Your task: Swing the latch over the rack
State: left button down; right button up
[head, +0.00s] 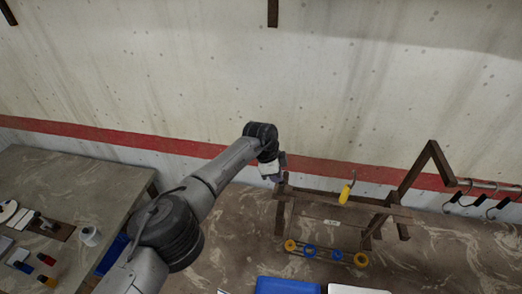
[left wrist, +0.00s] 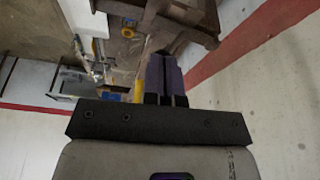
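The rack (head: 330,210) is a brown wooden frame by the wall, at the right of the head view. A yellow handle with a grey metal hook (head: 346,193), which looks like the latch, stands tilted on its top bar. My left gripper (head: 280,174) is at the rack's left end, apart from the yellow handle. In the left wrist view its fingers (left wrist: 164,72) lie side by side and look shut, with nothing seen between them. A brown part of the rack (left wrist: 185,25) shows beyond them. A yellow piece (left wrist: 138,90) shows left of the fingers, partly hidden. My right gripper is out of view.
Yellow and blue rings (head: 325,254) sit on a low bar of the rack. A blue tray (head: 288,286) is at the bottom edge. Black hooks hang on a rail (head: 485,187) at the right. A table (head: 70,190) with small items stands at the left.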

pick_arm(q)
jog(key=shift+s+f, duration=0.1)
jog(key=shift+f, duration=0.05)
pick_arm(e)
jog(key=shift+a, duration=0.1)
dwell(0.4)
pick_arm(q)
jog(key=a+r, duration=0.6)
jog(key=r, duration=0.4)
jog(key=shift+a+r, duration=0.3)
jog(key=shift+a, duration=0.1)
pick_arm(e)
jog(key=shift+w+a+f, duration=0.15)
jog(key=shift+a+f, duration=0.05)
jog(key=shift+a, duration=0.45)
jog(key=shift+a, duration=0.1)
